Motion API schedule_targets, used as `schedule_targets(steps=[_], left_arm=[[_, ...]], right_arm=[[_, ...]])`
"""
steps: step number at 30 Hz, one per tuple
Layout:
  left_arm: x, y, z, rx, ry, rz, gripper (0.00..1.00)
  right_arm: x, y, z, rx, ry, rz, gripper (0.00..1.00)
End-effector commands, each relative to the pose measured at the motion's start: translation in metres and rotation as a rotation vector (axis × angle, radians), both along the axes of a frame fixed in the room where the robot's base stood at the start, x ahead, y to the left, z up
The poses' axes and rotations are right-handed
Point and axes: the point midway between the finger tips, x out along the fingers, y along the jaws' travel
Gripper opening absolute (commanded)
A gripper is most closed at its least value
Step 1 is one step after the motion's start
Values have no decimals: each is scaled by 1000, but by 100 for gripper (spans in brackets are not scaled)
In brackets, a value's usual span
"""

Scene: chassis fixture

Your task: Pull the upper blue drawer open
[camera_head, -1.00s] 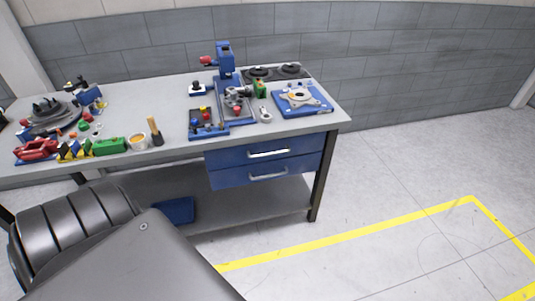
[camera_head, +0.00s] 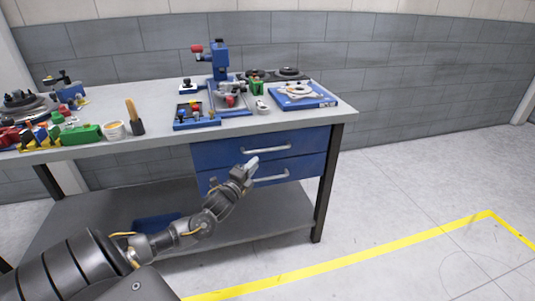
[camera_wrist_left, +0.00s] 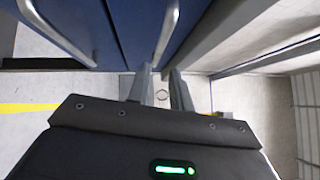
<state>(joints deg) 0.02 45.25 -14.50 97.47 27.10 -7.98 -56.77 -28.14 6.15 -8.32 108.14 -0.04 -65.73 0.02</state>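The upper blue drawer (camera_head: 305,143) sits under the right part of the workbench top. Its face looks flush with the lower drawer's, so it appears closed. Its silver bar handle (camera_head: 267,149) is clear in the head view and also shows in the left wrist view (camera_wrist_left: 167,35). My left gripper (camera_head: 252,163) is in front of the drawers, just below the left end of that handle. In the wrist view its two fingers (camera_wrist_left: 161,85) stand apart with nothing seen between them; the handle is ahead of the fingertips. My right gripper is not in view.
The lower blue drawer (camera_head: 310,167) with its own handle (camera_head: 271,178) is directly below. The workbench top (camera_head: 165,140) carries fixtures and small parts. A lower shelf (camera_head: 270,215) and a table leg (camera_head: 328,190) are close by. The floor to the right is open.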

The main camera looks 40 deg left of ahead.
Motion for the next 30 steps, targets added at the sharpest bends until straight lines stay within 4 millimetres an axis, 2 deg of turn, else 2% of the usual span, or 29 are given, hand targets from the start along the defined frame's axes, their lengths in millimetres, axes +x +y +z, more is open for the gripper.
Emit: schedule_targets(steps=[9,15,21,30], left_arm=[[55,10,8,-3,-3,3,22],[84,15,11,-3,-1,2,22],[98,17,13,-3,0,1,22],[99,17,13,-3,1,0,20]], right_arm=[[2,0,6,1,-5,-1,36],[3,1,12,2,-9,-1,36],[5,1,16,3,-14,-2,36],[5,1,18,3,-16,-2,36]])
